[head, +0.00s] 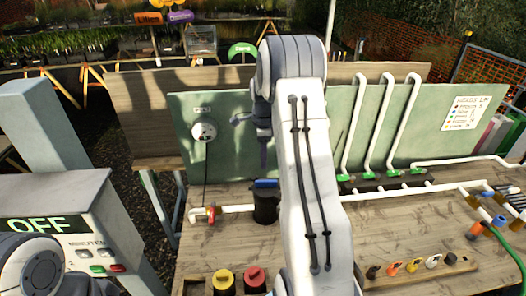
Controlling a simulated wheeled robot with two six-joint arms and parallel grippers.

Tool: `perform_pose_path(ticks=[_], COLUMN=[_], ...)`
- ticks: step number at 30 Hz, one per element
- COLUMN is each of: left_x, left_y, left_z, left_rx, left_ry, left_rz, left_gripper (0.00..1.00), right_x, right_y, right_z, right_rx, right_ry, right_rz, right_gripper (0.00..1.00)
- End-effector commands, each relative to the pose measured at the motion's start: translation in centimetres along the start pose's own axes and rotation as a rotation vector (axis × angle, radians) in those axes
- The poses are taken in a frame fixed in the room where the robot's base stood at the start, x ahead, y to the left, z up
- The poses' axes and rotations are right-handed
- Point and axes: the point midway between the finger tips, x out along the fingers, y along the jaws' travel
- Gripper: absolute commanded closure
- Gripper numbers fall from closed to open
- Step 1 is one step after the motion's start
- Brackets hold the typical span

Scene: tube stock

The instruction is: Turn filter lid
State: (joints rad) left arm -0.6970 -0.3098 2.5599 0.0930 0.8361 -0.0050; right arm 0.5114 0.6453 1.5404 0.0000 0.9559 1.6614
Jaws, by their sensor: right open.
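The filter is a black upright canister (264,209) on the wooden bench, with a blue lid (264,184) on top. A white pipe with a red valve runs into its left side. My right gripper (249,143) is open and empty, above the lid and in front of the green panel, apart from the lid. My right arm hides the space just right of the filter. Only a rounded part of my left arm shows at the lower left; its gripper is out of view.
A green panel (225,157) with a round gauge (204,131) stands behind. White pipes with green valves (372,182) lie to the right. Yellow-topped (223,278) and red-topped (255,277) containers stand in front. A grey box reading OFF (75,190) is at left.

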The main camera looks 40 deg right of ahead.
Motion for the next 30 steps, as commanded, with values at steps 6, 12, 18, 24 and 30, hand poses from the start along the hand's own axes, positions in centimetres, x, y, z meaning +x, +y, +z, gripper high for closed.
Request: perform_pose_path(ticks=[6, 12, 18, 24, 30], left_x=[-1.1, -2.6, -3.8, -4.2, -4.1], left_y=[0.1, 0.2, 0.3, 0.3, 0.3], left_z=[-0.1, -0.1, -0.2, -0.2, -0.2], left_rx=[0.001, 0.003, 0.003, 0.002, 0.002], left_ry=[0.000, 0.000, 0.000, 0.000, 0.000], left_rz=[0.000, 0.000, 0.000, 0.000, 0.000], left_gripper=[0.48, 0.48, 0.48, 0.48, 0.48], right_x=[2.1, 5.7, 8.7, 10.2, 10.5], right_y=[-0.1, 0.0, -0.1, -0.1, -0.2], right_z=[-0.4, -0.3, -0.2, -0.2, -0.2], right_rx=[0.023, 0.020, 0.019, 0.018, 0.018], right_ry=[0.001, 0.001, 0.000, 0.000, 0.000], right_rz=[0.006, 0.006, 0.004, 0.001, -0.001], right_gripper=[0.47, 0.47, 0.47, 0.47, 0.47])
